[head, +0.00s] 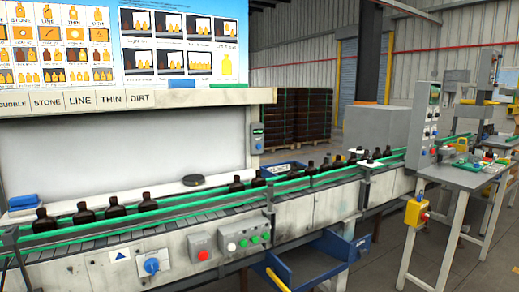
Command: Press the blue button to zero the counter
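A small dark counter box (257,138) with a greenish display is fixed to the post at the right end of the white inspection booth. Any button on it is too small to make out clearly. On the conveyor's front panel is a round blue control (152,264) on a light plate; it looks like a knob. To its right are a red button (203,255) on a grey box and a panel with a white button (231,246) and several green buttons (254,239). Neither of my grippers is in view.
A conveyor (330,205) with green rails carries several dark bottles (84,213). A blue bin (283,170) stands behind it. A blue tray (300,262) with a yellow edge juts out below. A side table (458,175) stands at the right, with a yellow box (417,212) at its corner.

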